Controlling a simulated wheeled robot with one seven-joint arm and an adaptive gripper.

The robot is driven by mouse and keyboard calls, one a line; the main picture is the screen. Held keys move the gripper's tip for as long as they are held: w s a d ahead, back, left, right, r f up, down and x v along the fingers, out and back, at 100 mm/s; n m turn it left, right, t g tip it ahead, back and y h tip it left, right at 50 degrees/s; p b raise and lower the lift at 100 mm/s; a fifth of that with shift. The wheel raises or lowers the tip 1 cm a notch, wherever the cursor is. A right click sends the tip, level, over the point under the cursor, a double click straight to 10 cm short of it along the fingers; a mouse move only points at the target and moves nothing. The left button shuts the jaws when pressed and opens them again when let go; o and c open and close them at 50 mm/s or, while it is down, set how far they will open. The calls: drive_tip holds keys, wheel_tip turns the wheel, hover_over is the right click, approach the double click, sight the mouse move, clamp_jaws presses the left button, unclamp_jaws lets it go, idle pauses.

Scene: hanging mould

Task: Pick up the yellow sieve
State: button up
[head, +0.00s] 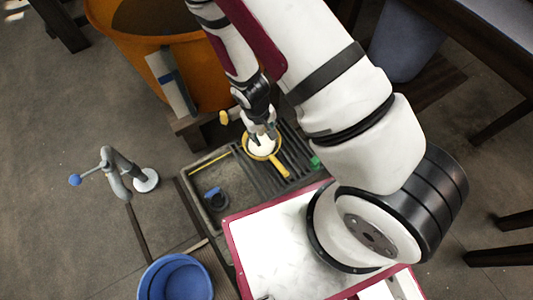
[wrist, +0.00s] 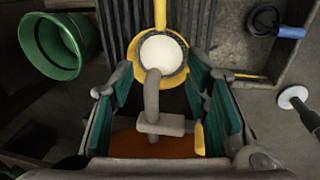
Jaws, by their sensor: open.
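The yellow sieve (head: 279,165) lies over the slatted grey drainboard, its handle pointing down and right in the head view. In the wrist view the sieve (wrist: 160,17) shows a round rim with a pale, whitish round area inside, and its handle points to the top edge. My gripper (head: 262,134) is open above the sieve's round part. In the wrist view the teal fingers of my gripper (wrist: 161,80) stand apart on either side of the near rim. I cannot tell whether they touch it. A grey bent tap (wrist: 154,92) shows between them and covers part of the rim.
A large orange tub (head: 150,45) stands behind the sink. The sink tray (head: 232,188) holds a blue-and-black item (head: 215,198). A green container (wrist: 60,45) is at left in the wrist view. A grey post (head: 146,180) and a blue bucket (head: 175,278) stand nearby.

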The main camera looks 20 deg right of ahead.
drive_tip(key=b, duration=0.2)
approach(274, 159)
wheel_tip(274, 159, down, 6)
drive_tip(key=b, duration=0.3)
drive_tip(key=shift+s+d+r, duration=0.1)
drive_tip(key=shift+s+r, duration=0.05)
drive_tip(key=shift+w+d+f+b, duration=0.15)
drive_tip(key=shift+d+f+b, duration=0.1)
drive_tip(key=shift+f+b, duration=0.55)
drive_tip(key=shift+w+d+f+b, duration=0.2)
drive_tip(key=shift+f+b, duration=0.35)
drive_tip(key=shift+f, duration=0.55)
drive_tip(key=shift+w+d+f+b, duration=0.1)
drive_tip(key=shift+d+f+b, duration=0.15)
drive_tip(key=shift+f+b, duration=0.55)
drive_tip(key=shift+f, duration=0.1)
clamp_jaws()
